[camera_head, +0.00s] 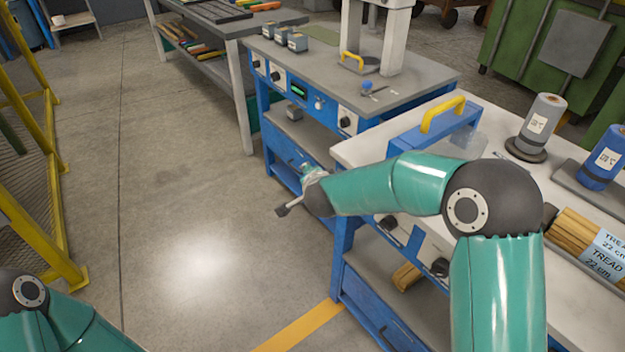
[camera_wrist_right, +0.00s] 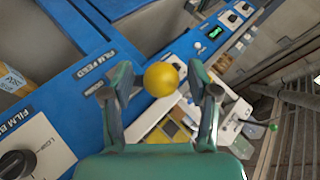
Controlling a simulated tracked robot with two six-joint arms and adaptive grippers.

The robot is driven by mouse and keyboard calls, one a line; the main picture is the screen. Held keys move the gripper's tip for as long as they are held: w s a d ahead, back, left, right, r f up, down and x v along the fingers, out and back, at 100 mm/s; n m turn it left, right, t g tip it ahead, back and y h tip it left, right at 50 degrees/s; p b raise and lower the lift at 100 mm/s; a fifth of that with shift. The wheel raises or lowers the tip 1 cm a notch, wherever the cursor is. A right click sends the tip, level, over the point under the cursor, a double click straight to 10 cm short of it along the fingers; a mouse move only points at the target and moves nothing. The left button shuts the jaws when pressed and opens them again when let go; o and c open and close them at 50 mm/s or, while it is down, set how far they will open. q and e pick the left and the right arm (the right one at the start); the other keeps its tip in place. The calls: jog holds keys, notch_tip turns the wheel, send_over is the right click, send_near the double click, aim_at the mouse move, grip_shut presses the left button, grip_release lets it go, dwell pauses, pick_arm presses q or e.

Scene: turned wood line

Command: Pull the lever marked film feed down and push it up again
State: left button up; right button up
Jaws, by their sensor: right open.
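The film feed lever shows in the right wrist view as a round yellow knob (camera_wrist_right: 161,79); its stem is hidden. The label "FILM FEED" (camera_wrist_right: 95,66) is on the blue panel to the left of it. My right gripper (camera_wrist_right: 157,88) is open, with a finger on each side of the knob and a visible gap at both sides. I cannot tell how deep the knob sits between the fingers. In the head view my right gripper (camera_head: 292,203) is at the front of the blue machine, and the knob cannot be made out. My left gripper is out of view.
A dial (camera_wrist_right: 15,164) sits on the panel in the right wrist view. A green-knobbed lever (camera_wrist_right: 273,127) is farther right. In the head view, a blue cover with a yellow handle (camera_head: 442,114) stands on the bench behind my right arm. The floor in front is clear.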

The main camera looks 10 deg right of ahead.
jog(key=shift+s, duration=0.1)
jog(key=v, duration=1.1)
jog(key=shift+s+r, duration=0.25)
jog(key=shift+s, duration=0.05)
